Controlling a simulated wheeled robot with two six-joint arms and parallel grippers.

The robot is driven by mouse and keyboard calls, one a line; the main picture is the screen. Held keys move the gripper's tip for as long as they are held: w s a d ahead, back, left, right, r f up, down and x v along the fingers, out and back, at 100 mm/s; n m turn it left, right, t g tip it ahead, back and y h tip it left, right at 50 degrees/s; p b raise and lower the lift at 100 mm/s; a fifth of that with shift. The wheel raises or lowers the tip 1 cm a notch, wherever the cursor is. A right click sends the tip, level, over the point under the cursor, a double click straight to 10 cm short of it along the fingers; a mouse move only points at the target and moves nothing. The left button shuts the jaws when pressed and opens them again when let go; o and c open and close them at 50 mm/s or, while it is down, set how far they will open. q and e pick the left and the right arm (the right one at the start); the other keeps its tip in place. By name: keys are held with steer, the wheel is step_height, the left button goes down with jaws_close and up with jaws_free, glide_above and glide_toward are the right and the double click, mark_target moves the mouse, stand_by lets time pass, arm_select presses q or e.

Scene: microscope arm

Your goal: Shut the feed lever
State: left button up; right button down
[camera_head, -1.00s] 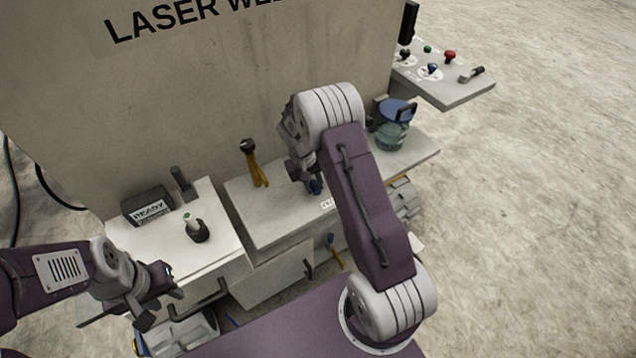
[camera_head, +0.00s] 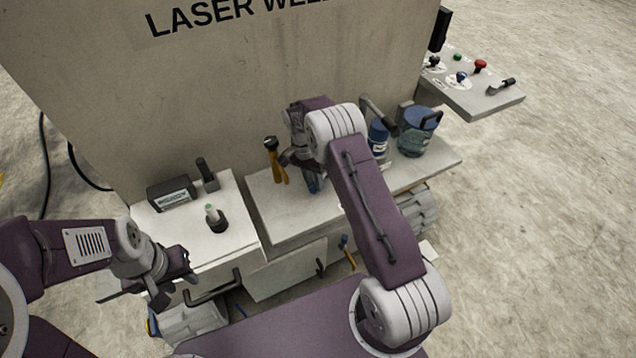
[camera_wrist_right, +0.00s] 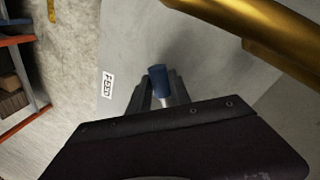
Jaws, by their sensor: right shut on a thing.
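The feed lever, with a blue cylindrical grip (camera_wrist_right: 158,82) on a bright metal shaft, stands between the two fingers of my right gripper (camera_wrist_right: 155,98) in the right wrist view. The gripper is shut on it. A white FEED label (camera_wrist_right: 108,85) lies on the grey surface to the left of the lever. In the head view my right gripper (camera_head: 314,182) is low over the middle bench, with its arm covering part of the bench. My left gripper (camera_head: 175,288) hangs in front of the left bench, away from the lever; its finger gap is unclear.
A yellow-brown lever with a dark knob (camera_head: 275,160) stands close left of my right gripper. A blue canister (camera_head: 378,138) and a blue-lidded jar (camera_head: 417,132) stand to the right. The left bench (camera_head: 165,230) holds a dark box and a green-tipped stub.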

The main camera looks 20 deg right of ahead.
steer(key=shift+w+a+m, duration=0.1)
steer(key=shift+w+m, duration=0.1)
steer(key=shift+m, duration=0.1)
stand_by(0.4)
steer(key=c, duration=1.2)
jaws_free()
steer(key=shift+r, duration=0.1)
steer(key=r, duration=0.3)
steer(key=w+r, duration=0.1)
steer(key=r, duration=0.2)
steer(key=a+r, duration=0.1)
steer(key=r, duration=0.1)
steer(key=shift+w+r, duration=0.25)
steer(key=shift+r, duration=0.15)
